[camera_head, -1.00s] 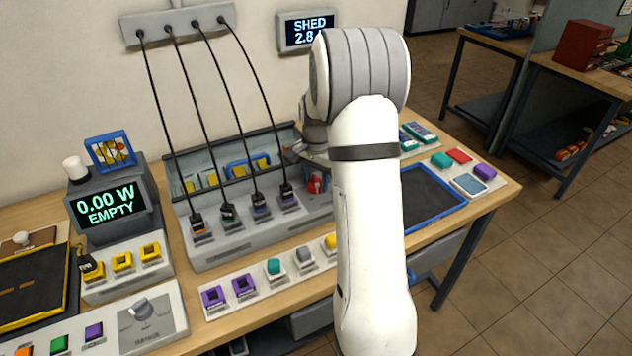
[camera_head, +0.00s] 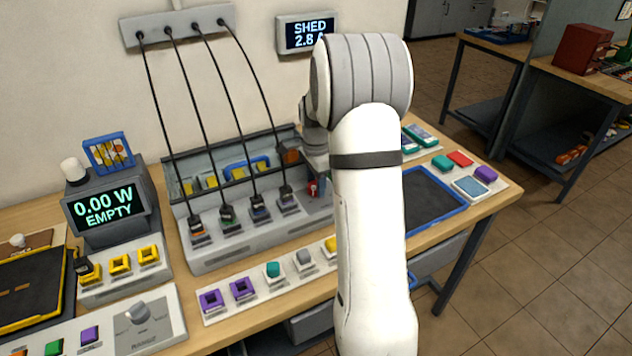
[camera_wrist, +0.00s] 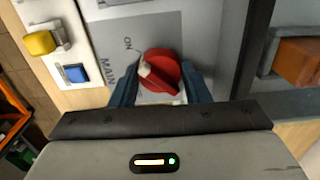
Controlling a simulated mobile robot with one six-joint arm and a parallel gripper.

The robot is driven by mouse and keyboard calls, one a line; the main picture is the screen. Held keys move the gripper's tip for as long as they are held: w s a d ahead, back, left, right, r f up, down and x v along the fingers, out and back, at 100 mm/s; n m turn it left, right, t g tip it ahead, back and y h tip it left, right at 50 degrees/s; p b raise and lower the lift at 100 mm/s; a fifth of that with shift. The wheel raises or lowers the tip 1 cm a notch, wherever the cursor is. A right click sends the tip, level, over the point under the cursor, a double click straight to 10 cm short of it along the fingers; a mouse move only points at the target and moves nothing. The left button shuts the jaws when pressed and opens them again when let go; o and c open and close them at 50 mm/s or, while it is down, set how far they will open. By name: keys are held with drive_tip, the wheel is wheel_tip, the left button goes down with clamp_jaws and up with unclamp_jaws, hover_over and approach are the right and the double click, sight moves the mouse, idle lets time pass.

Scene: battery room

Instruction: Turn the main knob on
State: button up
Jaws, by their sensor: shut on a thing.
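The pale mark on the knob points up and left, towards the ON lettering. In the head view a small red part of the knob (camera_head: 314,188) shows just left of my arm; my arm hides the rest and the gripper's fingertips.
The grey charging dock (camera_head: 215,256) with several black-cabled plugs stands left of my arm. A meter (camera_head: 104,207) reads 0.00 W EMPTY, and a wall display (camera_head: 307,33) reads SHED 2.8. A blue-rimmed tray (camera_head: 436,228) lies to the right.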

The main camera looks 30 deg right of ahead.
sight(315, 182)
drive_tip(key=shift+r, duration=0.1)
drive_tip(key=o, duration=1)
drive_tip(key=shift+c, duration=0.2)
wheel_tip(315, 182, up, 7)
drive_tip(key=shift+r+b, duration=0.2)
drive_tip(key=shift+b, duration=0.1)
drive_tip(key=shift+r, duration=0.15)
drive_tip(key=shift+s+a+r, duration=0.1)
drive_tip(key=shift+a, duration=0.1)
drive_tip(key=s+a+r+n+t, duration=0.1)
drive_tip(key=s+a+r+n, duration=0.4)
drive_tip(key=s+a+n, duration=0.5)
drive_tip(key=s+a+f+n+t, duration=0.1)
drive_tip(key=s+n, duration=0.3)
drive_tip(key=s, duration=0.4)
drive_tip(key=s+a+f+n, duration=0.1)
drive_tip(key=s+a+n, duration=0.2)
drive_tip(key=s, duration=0.5)
drive_tip(key=shift+a+n+t, duration=0.4)
drive_tip(key=shift+a, duration=0.25)
